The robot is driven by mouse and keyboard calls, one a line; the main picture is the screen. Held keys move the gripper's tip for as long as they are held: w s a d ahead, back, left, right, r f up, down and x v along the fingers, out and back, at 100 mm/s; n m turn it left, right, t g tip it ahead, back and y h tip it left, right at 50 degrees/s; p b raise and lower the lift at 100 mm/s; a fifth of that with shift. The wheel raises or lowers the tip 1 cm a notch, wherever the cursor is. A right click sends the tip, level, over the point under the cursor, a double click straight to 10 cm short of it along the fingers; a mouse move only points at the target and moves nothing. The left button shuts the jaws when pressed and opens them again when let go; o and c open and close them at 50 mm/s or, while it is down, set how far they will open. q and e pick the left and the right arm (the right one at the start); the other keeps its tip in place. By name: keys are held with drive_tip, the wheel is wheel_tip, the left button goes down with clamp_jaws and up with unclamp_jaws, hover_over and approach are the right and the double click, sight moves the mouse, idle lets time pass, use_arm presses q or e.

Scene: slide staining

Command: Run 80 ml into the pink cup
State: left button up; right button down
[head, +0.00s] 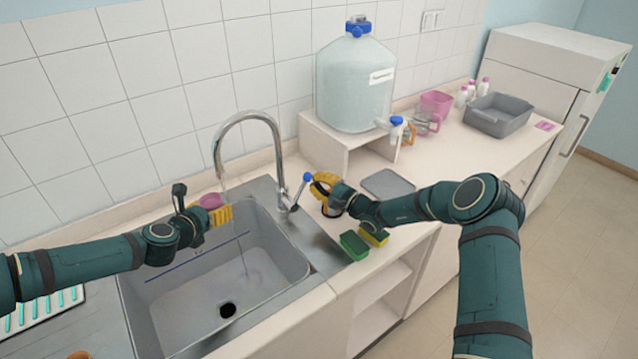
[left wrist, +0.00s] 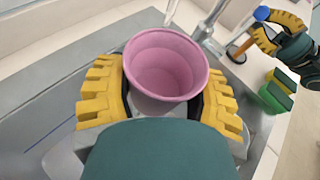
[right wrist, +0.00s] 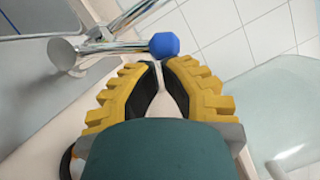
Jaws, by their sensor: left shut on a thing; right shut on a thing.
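The pink cup (head: 211,201) is held upright by my left gripper (head: 220,213) over the back left of the sink. In the left wrist view the cup (left wrist: 166,65) sits between both yellow fingers, its mouth open to the camera. I cannot tell its water level. The chrome tap (head: 247,118) curves over, its spout end just above the cup, with a thin pale streak below it. My right gripper (head: 318,187) is shut at the tap lever's blue knob (head: 307,177). In the right wrist view the knob (right wrist: 164,45) shows at the fingertips.
The grey sink (head: 270,255) lies below, with a dark drain. A green sponge (head: 354,245) lies on the counter to the right. A large water bottle (head: 355,85) stands on a white stand behind. A grey tray (head: 497,115) and a pink container (head: 436,103) stand further right.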

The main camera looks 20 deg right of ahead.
drive_tip(key=shift+s+a+r+n, duration=0.15)
drive_tip(key=shift+a+r+n, duration=0.2)
drive_tip(key=shift+n, duration=0.25)
drive_tip(key=shift+s+a+r+n+g, duration=0.15)
drive_tip(key=shift+a+r+n+g, duration=0.2)
drive_tip(key=shift+n, duration=0.2)
drive_tip(key=shift+s+a+r+n+g, duration=0.2)
drive_tip(key=shift+a+n, duration=0.2)
drive_tip(key=shift+n, duration=0.15)
drive_tip(key=shift+s+a+r+n+h, duration=0.15)
drive_tip(key=shift+a+r, duration=0.05)
drive_tip(key=shift+a, duration=0.2)
drive_tip(key=shift+s+a+r+n+h, duration=0.1)
drive_tip(key=shift+a+r+n+h, duration=0.05)
drive_tip(key=shift+a, duration=0.25)
